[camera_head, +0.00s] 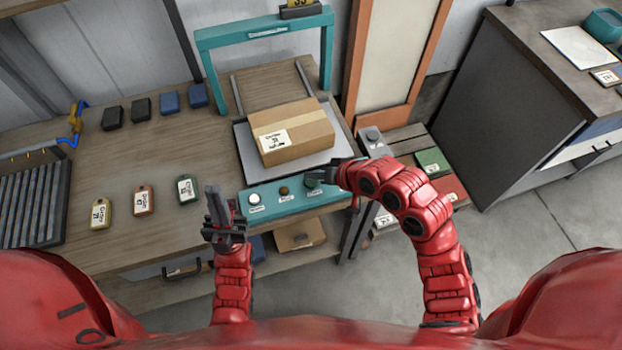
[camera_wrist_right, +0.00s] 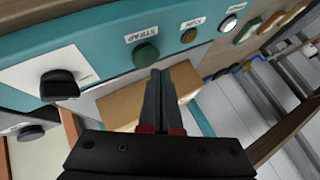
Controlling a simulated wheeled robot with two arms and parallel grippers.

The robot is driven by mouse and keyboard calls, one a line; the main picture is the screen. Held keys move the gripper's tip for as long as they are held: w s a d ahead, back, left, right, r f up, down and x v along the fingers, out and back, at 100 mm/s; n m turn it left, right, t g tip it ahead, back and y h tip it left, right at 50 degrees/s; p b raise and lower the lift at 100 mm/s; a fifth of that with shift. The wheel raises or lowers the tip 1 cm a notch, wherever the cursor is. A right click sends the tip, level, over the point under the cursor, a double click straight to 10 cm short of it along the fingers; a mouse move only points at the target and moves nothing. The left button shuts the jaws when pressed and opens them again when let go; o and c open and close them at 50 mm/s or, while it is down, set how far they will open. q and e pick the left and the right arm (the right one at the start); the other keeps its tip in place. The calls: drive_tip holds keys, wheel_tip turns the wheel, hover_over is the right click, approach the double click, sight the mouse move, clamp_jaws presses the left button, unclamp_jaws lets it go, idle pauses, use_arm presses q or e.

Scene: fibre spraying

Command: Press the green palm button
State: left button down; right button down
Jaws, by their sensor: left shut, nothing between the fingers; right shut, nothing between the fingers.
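In the head view my right gripper (camera_head: 322,177) is over the right end of the panel (camera_head: 270,209) and largely hides the green button. My left gripper (camera_head: 213,192) is shut and empty, left of the panel, fingers pointing away from me.
An amber button (camera_head: 284,191) and a white button (camera_head: 255,199) sit along the panel. A black knob (camera_wrist_right: 60,86) is on a white plate. Tagged items, including a red one (camera_head: 144,201), lie on the bench.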

sight(314, 184)
drive_tip(key=shift+f, duration=0.1)
drive_tip(key=shift+f, duration=0.3)
drive_tip(key=shift+f+b, duration=0.45)
drive_tip(key=shift+b, duration=0.1)
idle(0.6)
drive_tip(key=shift+r, duration=0.1)
drive_tip(key=shift+r+p, duration=0.7)
drive_tip(key=shift+r, duration=0.05)
drive_tip(key=shift+r+p, duration=1.75)
drive_tip(key=shift+r, duration=0.8)
